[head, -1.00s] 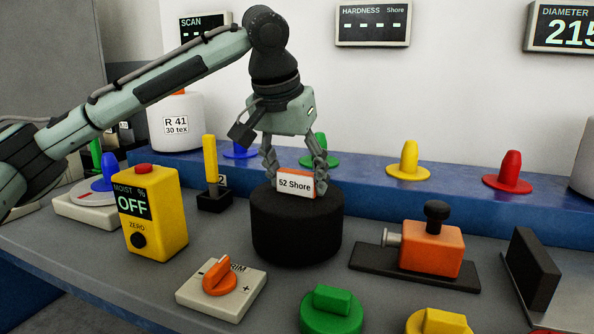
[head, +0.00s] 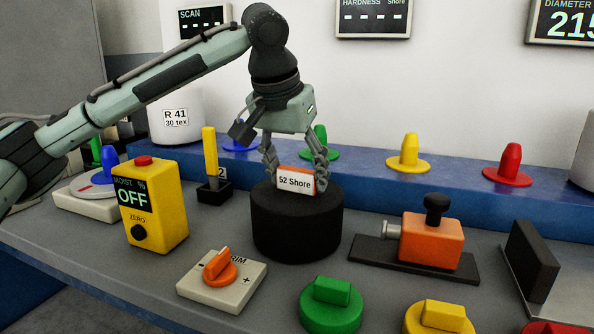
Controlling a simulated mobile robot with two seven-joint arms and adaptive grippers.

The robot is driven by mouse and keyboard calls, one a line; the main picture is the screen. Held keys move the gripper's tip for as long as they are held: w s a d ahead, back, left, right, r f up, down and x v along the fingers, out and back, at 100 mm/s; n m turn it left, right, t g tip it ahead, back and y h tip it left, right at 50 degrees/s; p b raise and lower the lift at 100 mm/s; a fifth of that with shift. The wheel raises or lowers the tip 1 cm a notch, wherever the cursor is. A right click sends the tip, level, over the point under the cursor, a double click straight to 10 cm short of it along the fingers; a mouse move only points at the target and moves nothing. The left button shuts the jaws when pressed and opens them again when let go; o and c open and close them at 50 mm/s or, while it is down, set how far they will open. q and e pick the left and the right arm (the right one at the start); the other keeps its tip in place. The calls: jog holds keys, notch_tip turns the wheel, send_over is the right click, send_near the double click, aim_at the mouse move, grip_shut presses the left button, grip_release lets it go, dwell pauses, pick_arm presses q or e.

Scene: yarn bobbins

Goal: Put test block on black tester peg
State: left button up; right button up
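The test block (head: 296,181) is a small orange block with a white label reading "52 Shore". It is at the top of a broad black cylinder (head: 297,228), which could be the black tester peg; I cannot tell whether the block rests on it or is just above. My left gripper (head: 297,182) points down from above, with one fingertip on each side of the block. I cannot tell whether the fingers press on it. The hardness display (head: 373,17) on the wall shows only dashes. My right gripper is out of view.
A yellow moisture meter (head: 153,205) and a trim dial (head: 222,282) stand to the left. An orange device with a black knob (head: 432,240) is to the right. Green (head: 331,305) and yellow (head: 440,318) knobs are in front. Coloured pegs line the blue ledge (head: 365,185) behind.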

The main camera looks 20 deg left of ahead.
pick_arm(q)
jog(key=o, duration=0.5)
jog(key=shift+r, duration=0.1)
jog(key=shift+c, duration=0.2)
jog(key=v, duration=1.2)
